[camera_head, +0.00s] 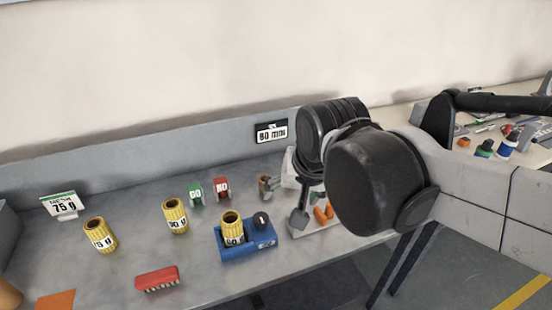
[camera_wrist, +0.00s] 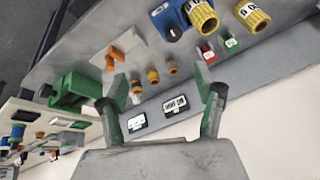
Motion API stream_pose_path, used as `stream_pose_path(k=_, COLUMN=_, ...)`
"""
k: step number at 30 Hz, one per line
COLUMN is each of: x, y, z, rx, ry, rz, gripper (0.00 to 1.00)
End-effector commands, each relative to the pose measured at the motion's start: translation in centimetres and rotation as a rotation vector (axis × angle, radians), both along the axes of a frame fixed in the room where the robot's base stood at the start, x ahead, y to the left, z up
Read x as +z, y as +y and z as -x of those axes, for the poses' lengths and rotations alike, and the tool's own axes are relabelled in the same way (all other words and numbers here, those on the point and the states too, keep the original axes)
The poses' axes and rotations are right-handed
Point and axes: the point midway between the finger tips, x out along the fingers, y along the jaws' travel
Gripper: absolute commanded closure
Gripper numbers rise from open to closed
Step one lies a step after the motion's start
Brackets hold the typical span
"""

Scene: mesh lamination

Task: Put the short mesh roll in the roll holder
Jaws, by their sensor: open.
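Three yellow ribbed mesh rolls stand on the grey bench in the head view: a left one (camera_head: 100,235), a middle one (camera_head: 176,217) and one (camera_head: 232,226) that appears to stand in the blue fixture (camera_head: 266,238) with a black knob. I cannot tell for sure which is the short roll. The blue fixture (camera_wrist: 172,20) and two rolls, one at it (camera_wrist: 202,16) and one apart (camera_wrist: 251,16), show at the top of the wrist view. My gripper (camera_wrist: 162,88) is open and empty, above the bench.
A red brush (camera_head: 157,278) lies at the bench front. Green (camera_head: 195,191) and red (camera_head: 221,188) blocks stand behind the rolls. A "75 g" sign (camera_head: 62,205) stands at left; an "80 mm" sign (camera_head: 271,132) is at the back wall. Several small brownish cylinders (camera_wrist: 153,77) stand near my fingers.

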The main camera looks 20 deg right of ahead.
Motion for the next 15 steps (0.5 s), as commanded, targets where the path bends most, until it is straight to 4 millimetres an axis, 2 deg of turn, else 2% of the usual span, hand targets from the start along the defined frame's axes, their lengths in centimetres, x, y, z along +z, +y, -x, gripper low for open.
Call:
stream_pose_path(k=1, x=0.0, y=-0.6, z=1.1, rx=0.037, ry=-0.026, rz=0.024, gripper=0.34)
stream_pose_path(k=6, x=0.0, y=-2.1, z=3.3, rx=0.173, ry=-0.111, rz=0.12, gripper=0.34)
stream_pose_path(k=15, x=-0.2, y=-3.1, z=4.8, rx=0.276, ry=-0.171, rz=0.204, gripper=0.34)
